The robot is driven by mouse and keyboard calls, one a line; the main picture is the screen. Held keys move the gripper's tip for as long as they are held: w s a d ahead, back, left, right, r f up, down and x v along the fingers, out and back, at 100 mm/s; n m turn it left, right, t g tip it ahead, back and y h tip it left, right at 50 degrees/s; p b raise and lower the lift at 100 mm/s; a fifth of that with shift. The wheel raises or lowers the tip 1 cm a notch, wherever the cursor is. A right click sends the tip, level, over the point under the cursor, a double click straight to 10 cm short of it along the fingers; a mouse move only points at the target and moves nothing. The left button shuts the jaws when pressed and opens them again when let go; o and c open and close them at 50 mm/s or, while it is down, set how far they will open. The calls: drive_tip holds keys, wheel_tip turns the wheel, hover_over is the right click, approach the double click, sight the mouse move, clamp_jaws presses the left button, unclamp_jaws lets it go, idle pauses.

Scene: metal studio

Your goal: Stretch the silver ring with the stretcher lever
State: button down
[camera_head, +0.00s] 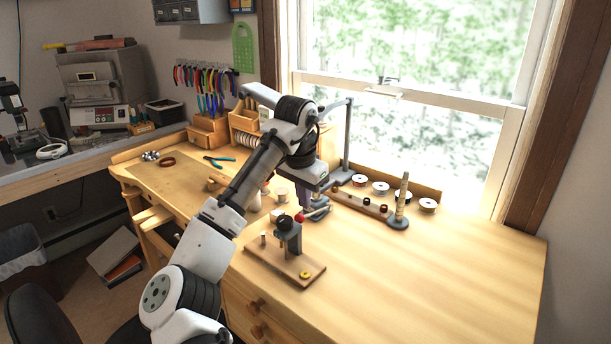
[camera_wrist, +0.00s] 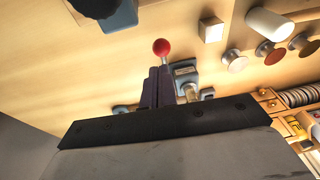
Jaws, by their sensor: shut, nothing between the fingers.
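The stretcher (camera_head: 288,238) is a dark grey block with a black round top, fixed on a wooden board. Its lever has a red ball knob (camera_head: 299,217). The red knob (camera_wrist: 161,47) also shows in the wrist view, just beyond my fingertips. My gripper (camera_head: 304,203) points down behind the knob, close to it. In the wrist view my dark fingers (camera_wrist: 157,78) are together, with nothing visible between them. I cannot tell whether they touch the lever. A small silvery piece (camera_head: 263,239) stands on the board's left; I cannot make out a silver ring for certain.
The board (camera_head: 313,267) carries a yellow disc (camera_head: 305,274) near its right end. A tall tapered mandrel (camera_head: 401,203) on a dark base stands to the right, beside a wooden rack (camera_head: 352,202) and several spools. The bench front right is clear.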

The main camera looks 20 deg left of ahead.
drive_tip(key=shift+s+a+f, duration=0.1)
drive_tip(key=shift+a+f, duration=0.05)
drive_tip(key=shift+f, duration=0.3)
drive_tip(key=shift+s+a+f, duration=0.1)
drive_tip(key=shift+a+f, duration=0.05)
drive_tip(key=shift+f, duration=0.25)
drive_tip(key=shift+w+f, duration=0.1)
drive_tip(key=shift+f, duration=0.05)
